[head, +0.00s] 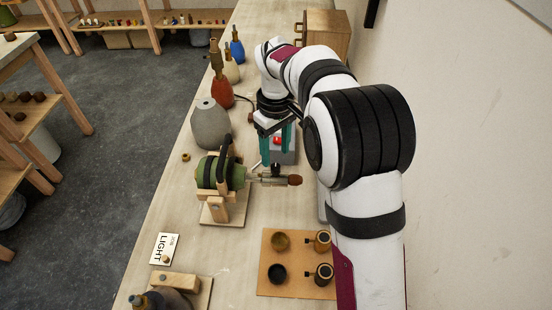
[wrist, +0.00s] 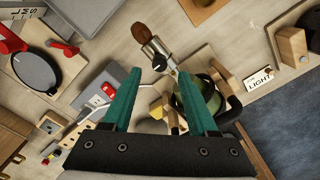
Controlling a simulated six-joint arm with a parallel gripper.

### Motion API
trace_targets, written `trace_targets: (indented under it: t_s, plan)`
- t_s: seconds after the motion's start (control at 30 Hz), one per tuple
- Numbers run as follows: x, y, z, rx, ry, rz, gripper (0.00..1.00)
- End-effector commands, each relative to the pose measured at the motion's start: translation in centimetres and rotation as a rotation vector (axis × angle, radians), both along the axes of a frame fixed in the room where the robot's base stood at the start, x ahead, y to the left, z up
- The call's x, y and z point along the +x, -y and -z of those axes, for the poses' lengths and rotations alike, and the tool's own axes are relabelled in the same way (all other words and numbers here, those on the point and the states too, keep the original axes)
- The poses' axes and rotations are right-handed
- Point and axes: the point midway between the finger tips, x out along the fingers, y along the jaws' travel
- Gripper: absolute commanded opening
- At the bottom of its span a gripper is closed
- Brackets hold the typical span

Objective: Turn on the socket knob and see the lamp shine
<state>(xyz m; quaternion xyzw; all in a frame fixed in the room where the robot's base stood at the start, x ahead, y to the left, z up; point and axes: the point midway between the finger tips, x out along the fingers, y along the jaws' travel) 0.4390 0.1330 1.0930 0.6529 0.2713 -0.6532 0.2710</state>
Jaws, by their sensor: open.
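The green lamp body (head: 234,177) lies on its side in a wooden cradle (head: 226,208) on the bench. Its metal socket (head: 268,180) points right and ends in a brown tip (head: 295,180); no glow shows there. A small black knob (head: 275,168) sticks up from the socket. My gripper (head: 276,157) is open, its teal fingers pointing down just behind the socket. In the wrist view, the knob (wrist: 160,63) appears in the gap between the fingertips (wrist: 160,74), slightly beyond them. Nothing is between the fingers, and I see no contact with the knob.
A grey box with a red switch (wrist: 108,88) stands close to the fingers. A grey vase (head: 210,124) and a red one (head: 220,92) stand behind the lamp. A board with cups (head: 297,288) and a LIGHT card (head: 164,250) lie in front.

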Motion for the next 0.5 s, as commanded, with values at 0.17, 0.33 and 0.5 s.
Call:
trace_targets:
  t_s: [0.17,0.33,0.5]
  plan:
    - [0.0,0.0,3.5,-0.001,-0.001,0.001,0.59]
    - [0.0,0.0,4.7,0.000,0.000,0.002,0.59]
    - [0.0,0.0,4.8,0.000,0.001,0.002,0.59]
